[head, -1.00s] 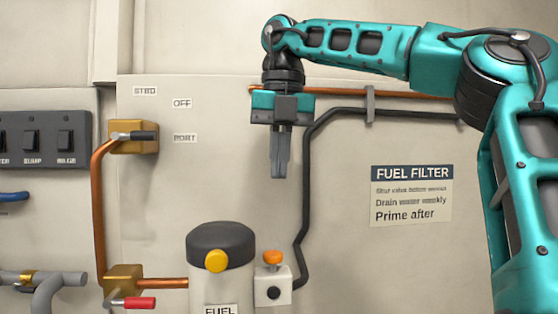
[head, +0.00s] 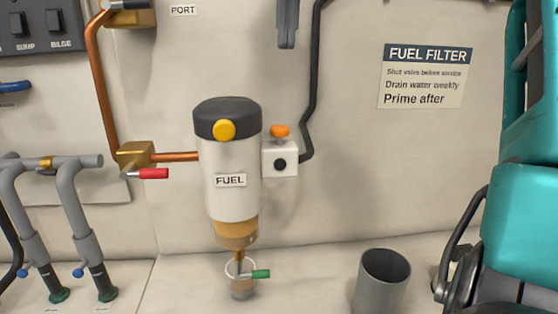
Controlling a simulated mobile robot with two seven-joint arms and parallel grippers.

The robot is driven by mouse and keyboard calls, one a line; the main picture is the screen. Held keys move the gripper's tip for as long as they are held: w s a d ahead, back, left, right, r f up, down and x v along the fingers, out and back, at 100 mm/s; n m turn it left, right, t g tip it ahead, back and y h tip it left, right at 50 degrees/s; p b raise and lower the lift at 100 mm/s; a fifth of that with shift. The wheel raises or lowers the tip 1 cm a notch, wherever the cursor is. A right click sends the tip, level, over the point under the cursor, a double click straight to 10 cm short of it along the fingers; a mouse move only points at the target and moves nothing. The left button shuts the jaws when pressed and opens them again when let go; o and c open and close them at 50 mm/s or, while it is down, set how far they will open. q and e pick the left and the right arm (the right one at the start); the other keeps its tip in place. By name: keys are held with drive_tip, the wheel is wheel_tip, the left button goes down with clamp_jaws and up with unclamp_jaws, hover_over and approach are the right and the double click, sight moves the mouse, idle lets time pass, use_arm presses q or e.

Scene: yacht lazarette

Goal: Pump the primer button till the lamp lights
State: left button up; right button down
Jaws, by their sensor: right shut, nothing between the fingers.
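The fuel filter (head: 232,170) is a white cylinder with a dark cap and a FUEL label, on the back wall. A round yellow button (head: 224,130) is on the front of its cap. Beside it on the right is a small white box (head: 290,158) with an orange knob (head: 280,131) on top and a dark round spot (head: 280,164) on its front. The pictures do not settle which is the primer button or the lamp; nothing visibly glows. My right gripper (head: 287,42) is shut and empty, pointing down above the orange knob, apart from it. My left gripper is not in view.
A red-handled valve (head: 138,160) and copper pipe are left of the filter. A green-handled drain (head: 258,274) and a clear cup are below it. A grey open cup (head: 384,280) stands at the lower right. A black hose (head: 312,90) runs up from the box.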

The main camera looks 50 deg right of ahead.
sight(283, 127)
drive_tip(key=shift+r, duration=0.1)
drive_tip(key=shift+w+d+r+y, duration=0.3)
drive_tip(key=shift+d+r, duration=0.25)
drive_tip(key=shift+r, duration=0.2)
drive_tip(key=f, duration=0.9)
drive_tip(key=a+f, duration=0.1)
drive_tip(key=f, duration=0.4)
drive_tip(key=shift+w, duration=0.15)
drive_tip(key=shift+f+b, duration=0.4)
drive_tip(key=shift+f, duration=0.6)
wheel_tip(283, 127, up, 13)
drive_tip(key=shift+s+d+p, duration=0.25)
drive_tip(key=shift+d+p, duration=0.15)
drive_tip(key=shift+p, duration=0.05)
